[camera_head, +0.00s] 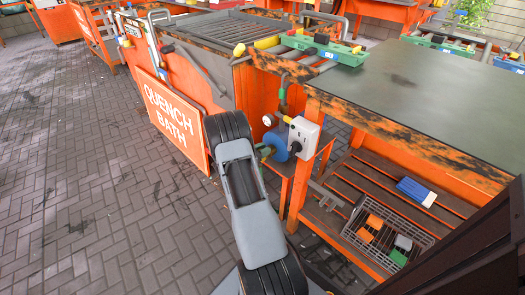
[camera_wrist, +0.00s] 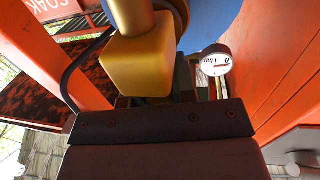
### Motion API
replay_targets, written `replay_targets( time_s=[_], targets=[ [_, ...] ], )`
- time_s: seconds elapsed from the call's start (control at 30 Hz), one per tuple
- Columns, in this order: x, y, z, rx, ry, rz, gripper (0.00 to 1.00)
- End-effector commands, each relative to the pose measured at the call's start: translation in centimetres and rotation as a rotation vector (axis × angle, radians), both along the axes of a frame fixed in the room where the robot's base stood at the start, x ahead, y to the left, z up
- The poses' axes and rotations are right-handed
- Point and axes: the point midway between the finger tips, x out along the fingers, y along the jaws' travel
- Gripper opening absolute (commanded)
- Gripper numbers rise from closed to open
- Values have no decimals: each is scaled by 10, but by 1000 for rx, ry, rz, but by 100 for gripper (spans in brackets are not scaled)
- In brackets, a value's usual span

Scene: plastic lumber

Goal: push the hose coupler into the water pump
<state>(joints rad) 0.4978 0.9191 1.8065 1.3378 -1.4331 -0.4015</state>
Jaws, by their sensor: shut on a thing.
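The water pump (camera_head: 277,146) is a blue rounded body under the left end of the workbench. Its blue casing also shows at the top of the wrist view (camera_wrist: 212,18). A brass-coloured piece (camera_wrist: 140,72), which I take for the hose coupler, fills the upper middle of the wrist view, with a round brass part above it. My gripper (camera_wrist: 156,98) is shut on this piece. In the head view my arm hides the jaws, beside the pump's left. Whether the coupler touches or enters the pump's port cannot be told.
A white pressure gauge (camera_wrist: 216,60) is close to my gripper. A white socket box (camera_head: 303,136) hangs by an orange bench leg (camera_head: 305,165). The orange quench bath sign (camera_head: 175,118) stands left of my arm. A wire basket (camera_head: 388,238) sits on the slatted shelf. The paved floor at left is clear.

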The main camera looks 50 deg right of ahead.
Motion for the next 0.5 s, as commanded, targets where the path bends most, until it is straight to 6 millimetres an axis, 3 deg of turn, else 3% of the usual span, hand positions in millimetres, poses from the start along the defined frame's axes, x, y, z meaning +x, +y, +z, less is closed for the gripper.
replay_targets(
  time_s=[0.47,0.5],
  targets=[
    [0,-5,0,-1,-1,-1,0],
    [0,-4,0,-1,-1,0,28]
  ],
)
